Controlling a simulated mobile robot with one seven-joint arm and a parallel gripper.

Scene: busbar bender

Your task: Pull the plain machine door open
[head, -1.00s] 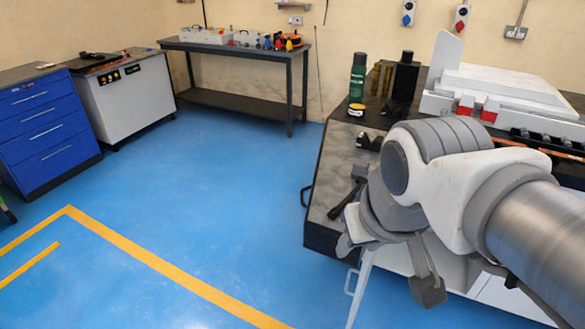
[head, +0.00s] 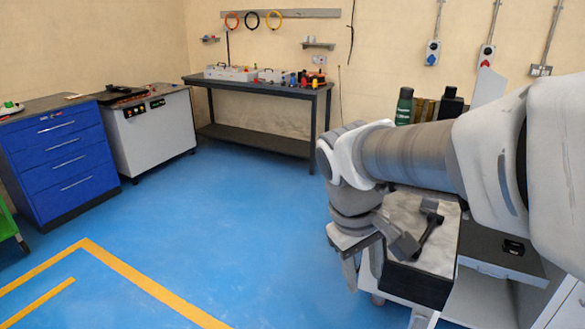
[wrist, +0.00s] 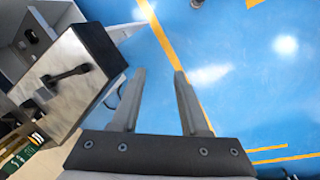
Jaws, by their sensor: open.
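The machine (head: 430,262) stands at the right in the head view, partly hidden behind my arm. A thin white panel, seen nearly edge-on, juts from the machine's side in the wrist view (wrist: 130,29); it looks like the plain door, standing away from the body. I cannot make out its handle now. My gripper (head: 362,270) points down beside the machine's near left corner. In the wrist view my gripper (wrist: 159,74) is open, with only blue floor between its fingers. The white panel is beyond the fingertips, to the left, and not touched.
A dark-edged block with a grey marbled top and a black lever (wrist: 68,75) lies close left of my fingers. A blue drawer cabinet (head: 60,160), a white cabinet (head: 150,135) and a workbench (head: 262,85) stand farther off. The blue floor (head: 220,230) between is clear.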

